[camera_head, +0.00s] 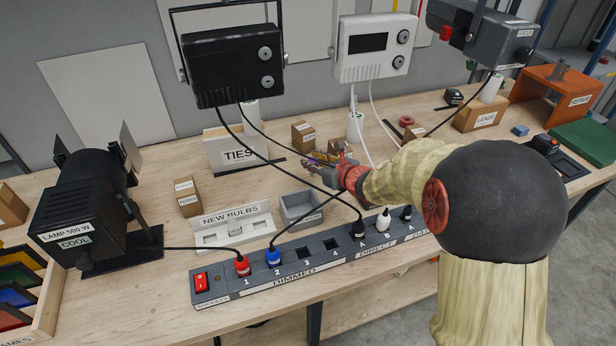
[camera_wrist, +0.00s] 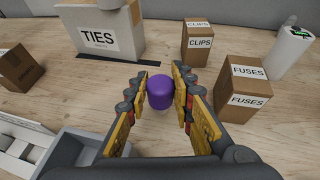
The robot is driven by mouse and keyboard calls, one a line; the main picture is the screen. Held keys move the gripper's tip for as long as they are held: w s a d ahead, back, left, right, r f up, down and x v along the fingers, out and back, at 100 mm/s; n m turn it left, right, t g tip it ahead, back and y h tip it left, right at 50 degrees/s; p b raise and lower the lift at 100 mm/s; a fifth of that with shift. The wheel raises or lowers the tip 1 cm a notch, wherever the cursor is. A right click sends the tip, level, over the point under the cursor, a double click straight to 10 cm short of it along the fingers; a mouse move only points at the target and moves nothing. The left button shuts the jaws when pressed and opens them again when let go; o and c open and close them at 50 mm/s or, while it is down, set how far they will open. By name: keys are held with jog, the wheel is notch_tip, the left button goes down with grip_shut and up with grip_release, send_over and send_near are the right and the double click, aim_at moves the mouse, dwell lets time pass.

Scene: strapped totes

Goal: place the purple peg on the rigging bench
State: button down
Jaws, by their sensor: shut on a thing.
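The purple peg (camera_wrist: 160,92) is a short, rounded cylinder, upright between the fingers of my gripper (camera_wrist: 160,82) in the wrist view. The gripper is shut on it, with a yellow-padded finger on each side. The peg is above or on the bare wood of the rigging bench (camera_wrist: 95,85); I cannot tell whether its base touches. In the head view the gripper (camera_head: 322,165) is low over the middle of the bench (camera_head: 130,290), and the peg is mostly hidden by the fingers.
The TIES box (camera_wrist: 100,35) stands behind to the left, with the CLIPS (camera_wrist: 196,42) and FUSES (camera_wrist: 243,88) boxes to the right. A grey open bin (camera_head: 300,207) and the socket strip (camera_head: 310,263) are nearer. Lamp cables cross near my arm.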

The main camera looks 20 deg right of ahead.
aim_at(313, 174)
jog(key=shift+w+a+f, duration=0.25)
jog(key=shift+w+f, duration=0.4)
jog(key=shift+f, duration=0.1)
jog(key=shift+w+a+f+b, duration=0.15)
jog(key=shift+f+b, duration=0.3)
jog(key=shift+f, duration=0.5)
jog(key=shift+w+f+b, duration=0.1)
jog(key=shift+f+b, duration=0.35)
jog(key=shift+f, duration=0.45)
jog(key=shift+f, duration=0.1)
jog(key=c, duration=1.5)
grip_release()
jog(key=shift+c, duration=0.2)
